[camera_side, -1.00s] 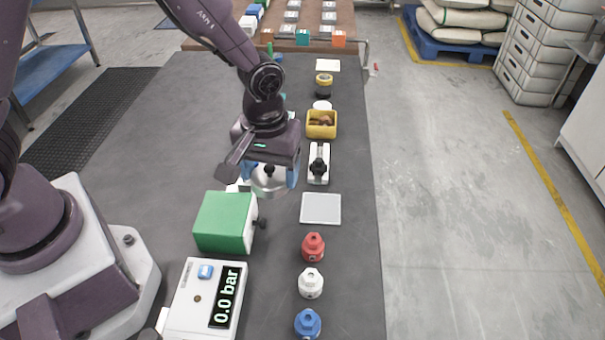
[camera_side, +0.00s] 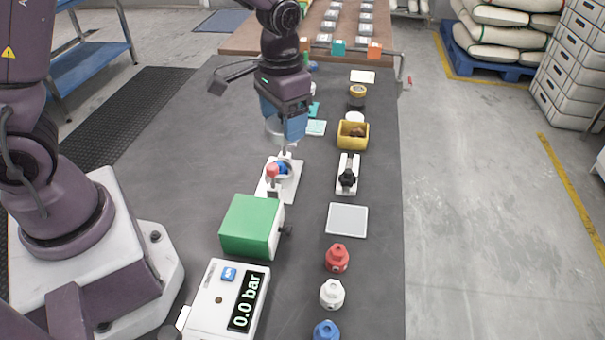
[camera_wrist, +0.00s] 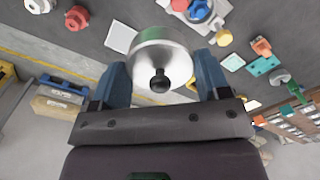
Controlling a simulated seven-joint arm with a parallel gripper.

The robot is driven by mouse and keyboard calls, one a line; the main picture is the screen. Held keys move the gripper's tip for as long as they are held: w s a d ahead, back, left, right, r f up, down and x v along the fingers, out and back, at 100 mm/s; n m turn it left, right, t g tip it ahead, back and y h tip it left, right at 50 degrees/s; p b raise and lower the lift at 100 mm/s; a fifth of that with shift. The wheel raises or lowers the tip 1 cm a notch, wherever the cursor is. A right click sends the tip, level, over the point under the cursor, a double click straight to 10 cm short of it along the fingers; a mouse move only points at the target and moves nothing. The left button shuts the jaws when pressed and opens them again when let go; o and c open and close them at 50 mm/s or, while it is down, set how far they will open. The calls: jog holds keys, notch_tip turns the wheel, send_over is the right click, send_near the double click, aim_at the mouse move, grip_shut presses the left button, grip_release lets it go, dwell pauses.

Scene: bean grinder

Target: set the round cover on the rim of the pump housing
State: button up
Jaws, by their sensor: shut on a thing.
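The round cover is a silver disc-shaped part with a black knob. In the wrist view the cover (camera_wrist: 172,47) sits between the blue fingers of my gripper (camera_wrist: 161,70), knob towards the camera. In the side view my gripper (camera_side: 284,128) is shut on the cover (camera_side: 272,131), which is mostly hidden behind a finger. What looks like the pump housing (camera_side: 284,170) stands on a white base plate, with blue and red parts. My gripper is above and behind it, with the cover apart from it. The housing also shows at the wrist view's top edge (camera_wrist: 199,11).
A green block (camera_side: 250,226) and a pressure display box (camera_side: 222,300) reading 0.0 bar stand in front. On the right are a black-knobbed fixture (camera_side: 347,176), a yellow bin (camera_side: 352,135), a grey pad (camera_side: 347,220) and red, white and blue knobs. Bare table lies left of the housing.

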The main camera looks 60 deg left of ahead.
jog(key=shift+a, duration=0.65)
jog(key=s+a+f+n, duration=0.1)
jog(key=s+a+f, duration=0.4)
jog(key=m, duration=0.4)
send_over(223, 201)
notch_tip(223, 201, down, 5)
jog(key=shift+f, duration=3.95)
jog(key=shift+f, duration=0.1)
jog(key=o, duration=0.6)
jog(key=shift+o, duration=0.4)
